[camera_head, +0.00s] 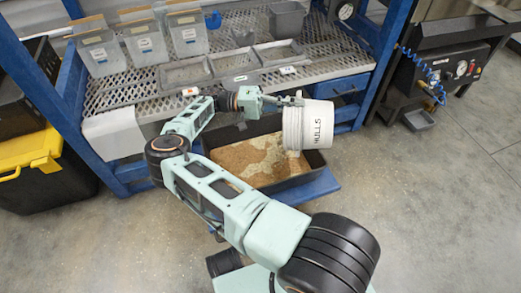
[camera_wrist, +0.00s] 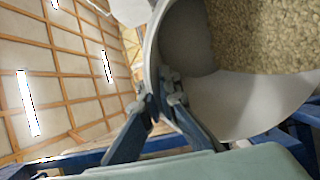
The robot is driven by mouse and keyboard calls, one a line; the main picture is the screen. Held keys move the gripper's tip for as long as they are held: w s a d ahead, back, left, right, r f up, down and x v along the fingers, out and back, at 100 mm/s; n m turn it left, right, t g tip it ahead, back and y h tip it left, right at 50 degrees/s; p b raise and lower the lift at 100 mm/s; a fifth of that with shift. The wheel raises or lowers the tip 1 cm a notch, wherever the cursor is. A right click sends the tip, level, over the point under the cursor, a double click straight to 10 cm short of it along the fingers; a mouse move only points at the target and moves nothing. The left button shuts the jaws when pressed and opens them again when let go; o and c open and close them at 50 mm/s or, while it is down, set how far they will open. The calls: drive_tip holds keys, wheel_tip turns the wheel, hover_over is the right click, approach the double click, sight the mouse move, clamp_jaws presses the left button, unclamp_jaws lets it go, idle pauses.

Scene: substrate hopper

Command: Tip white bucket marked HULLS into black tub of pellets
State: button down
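The white bucket marked HULLS (camera_head: 318,124) is tipped on its side above the black tub (camera_head: 318,160), its ridged mouth end to the left. My gripper (camera_head: 292,101) is shut on the bucket's wall near the rim. In the wrist view, my gripper's fingers (camera_wrist: 168,98) pinch the rim of the bucket (camera_wrist: 255,105). Tan, grainy hulls (camera_wrist: 262,35) show inside it. Brown pellets (camera_head: 235,157) lie in the tub, with a paler patch (camera_head: 273,164) below the bucket mouth. I cannot tell whether any hulls are falling.
The tub stands on a blue base (camera_head: 315,187) before a blue-framed mesh rack (camera_head: 140,92). The rack holds labelled clear bins (camera_head: 145,43), grey trays (camera_head: 233,63) and a grey container (camera_head: 286,19). A black-and-yellow case (camera_head: 40,165) stands left.

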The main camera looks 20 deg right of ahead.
drive_tip(key=shift+w+a+g+h, duration=0.15)
drive_tip(key=shift+w+a+h, duration=0.15)
drive_tip(key=shift+a, duration=0.15)
drive_tip(key=shift+w+a+g+h, duration=0.2)
drive_tip(key=shift+a+h, duration=0.1)
drive_tip(key=shift+a, duration=0.15)
idle(0.7)
